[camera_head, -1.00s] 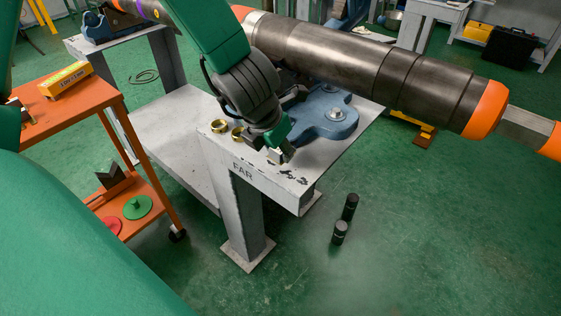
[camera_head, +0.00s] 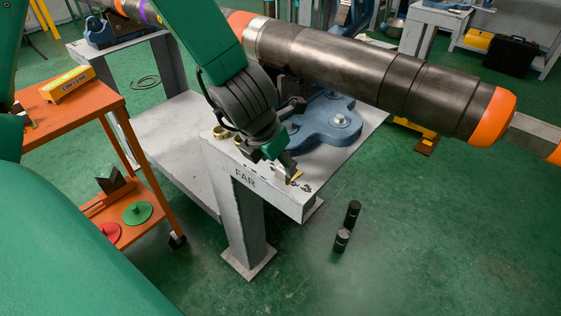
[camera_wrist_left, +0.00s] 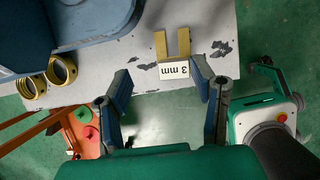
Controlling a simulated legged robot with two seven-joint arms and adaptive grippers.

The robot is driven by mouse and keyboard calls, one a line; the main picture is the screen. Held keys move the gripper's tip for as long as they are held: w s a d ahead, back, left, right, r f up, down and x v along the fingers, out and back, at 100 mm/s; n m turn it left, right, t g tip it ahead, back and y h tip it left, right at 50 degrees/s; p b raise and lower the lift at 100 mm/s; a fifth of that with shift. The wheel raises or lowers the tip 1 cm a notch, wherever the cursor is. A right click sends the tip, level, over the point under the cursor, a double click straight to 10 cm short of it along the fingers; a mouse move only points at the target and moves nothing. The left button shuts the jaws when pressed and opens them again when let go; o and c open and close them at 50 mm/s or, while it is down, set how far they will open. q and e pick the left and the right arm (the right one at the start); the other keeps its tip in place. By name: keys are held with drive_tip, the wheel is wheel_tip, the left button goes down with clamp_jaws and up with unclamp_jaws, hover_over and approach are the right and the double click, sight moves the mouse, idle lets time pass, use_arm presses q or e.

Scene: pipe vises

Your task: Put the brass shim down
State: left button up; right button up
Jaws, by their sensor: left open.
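The brass shim (camera_wrist_left: 159,46) is a flat, two-pronged piece with a white "3 mm" tag (camera_wrist_left: 174,70). In the left wrist view it appears to lie on the grey bench top (camera_wrist_left: 200,20), just beyond and between my open fingertips. In the head view a bit of the shim (camera_head: 297,176) shows at the tip of my left gripper (camera_head: 284,170), near the front edge of the bench marked FAR (camera_head: 225,160). The left fingers (camera_wrist_left: 161,77) stand apart and no contact with the shim is visible. My right gripper is not in view.
A blue vise base (camera_head: 325,122) and a large steel pipe (camera_head: 340,60) stand close behind the gripper. Brass rings (camera_wrist_left: 60,70) lie on the bench at left. An orange cart (camera_head: 75,115) stands left; two black cylinders (camera_head: 342,240) are on the floor.

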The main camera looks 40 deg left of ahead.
use_arm(q)
drive_tip(key=p+v, duration=0.4)
drive_tip(key=v, duration=0.6)
drive_tip(key=s+a+f+m+g+y, duration=0.1)
drive_tip(key=s+f+m, duration=0.2)
drive_tip(key=f+m, duration=0.55)
drive_tip(key=s+a+f+m+g+y, duration=0.1)
drive_tip(key=s+a+f+m, duration=0.1)
drive_tip(key=f+m, duration=0.65)
drive_tip(key=s+d+f+m+g+h, duration=0.1)
drive_tip(key=s+f+m, duration=0.8)
drive_tip(key=m, duration=0.9)
drive_tip(key=s+d+h, duration=0.1)
drive_tip(key=s+d, duration=0.1)
drive_tip(key=s, duration=0.1)
drive_tip(key=shift+f+m+g, duration=0.3)
drive_tip(key=shift+f+g, duration=0.1)
drive_tip(key=shift+s+d, duration=0.1)
drive_tip(key=shift+r+p, duration=0.75)
drive_tip(key=shift+r, duration=0.05)
